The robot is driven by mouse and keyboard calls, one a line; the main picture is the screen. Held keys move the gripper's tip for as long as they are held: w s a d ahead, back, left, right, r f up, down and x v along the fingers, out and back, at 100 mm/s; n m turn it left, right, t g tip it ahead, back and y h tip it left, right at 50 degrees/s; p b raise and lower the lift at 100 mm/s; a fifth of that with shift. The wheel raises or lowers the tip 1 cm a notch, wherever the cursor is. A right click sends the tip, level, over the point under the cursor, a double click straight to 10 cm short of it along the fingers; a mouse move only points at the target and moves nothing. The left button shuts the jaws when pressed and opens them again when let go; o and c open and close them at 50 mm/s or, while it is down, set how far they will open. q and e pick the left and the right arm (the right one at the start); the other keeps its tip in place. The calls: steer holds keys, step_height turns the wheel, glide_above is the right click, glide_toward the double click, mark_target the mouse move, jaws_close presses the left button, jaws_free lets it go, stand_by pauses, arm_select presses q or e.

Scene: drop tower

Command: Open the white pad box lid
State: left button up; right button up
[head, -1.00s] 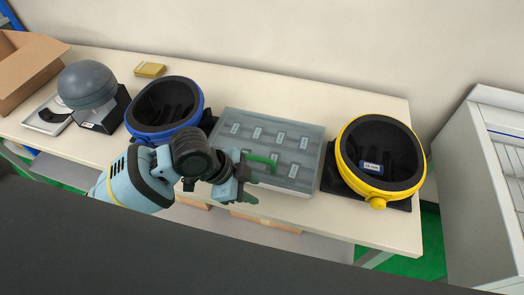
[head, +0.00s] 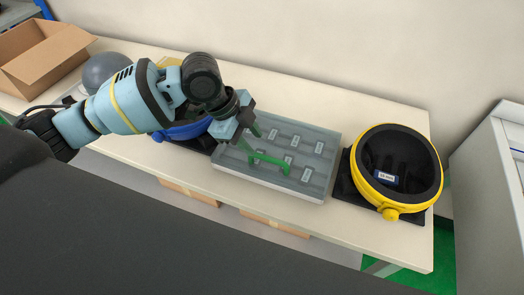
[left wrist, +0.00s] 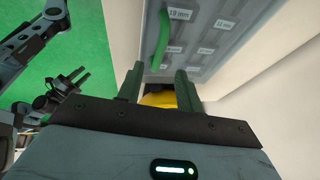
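The pad box (head: 318,187) is a flat pale box on the table. Its grey see-through lid (head: 322,131) looks shut, with several labels showing beneath. A green handle (head: 268,159) stands on the lid; it also shows in the left wrist view (left wrist: 169,45). My left gripper (head: 252,140) is over the lid's left part, beside the handle. In the left wrist view my left gripper (left wrist: 158,82) has its two green fingers apart with nothing clasped between them. The handle shows ahead, between and beyond the fingertips; I cannot tell whether they touch. My right gripper is not in the head view.
A yellow-rimmed round holder (head: 391,211) stands right of the box. A blue-rimmed one (head: 190,132) is partly behind my left arm. A cardboard box (head: 45,62) and grey dome (head: 103,68) are far left. Dark jointed parts, perhaps mine, show at left in the wrist view.

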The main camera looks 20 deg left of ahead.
mark_target(265, 157)
arm_select(q)
steer(key=x, duration=0.6)
steer(key=shift+d+f, duration=0.1)
steer(key=shift+f, duration=0.15)
steer(key=shift+c, duration=0.5)
jaws_close()
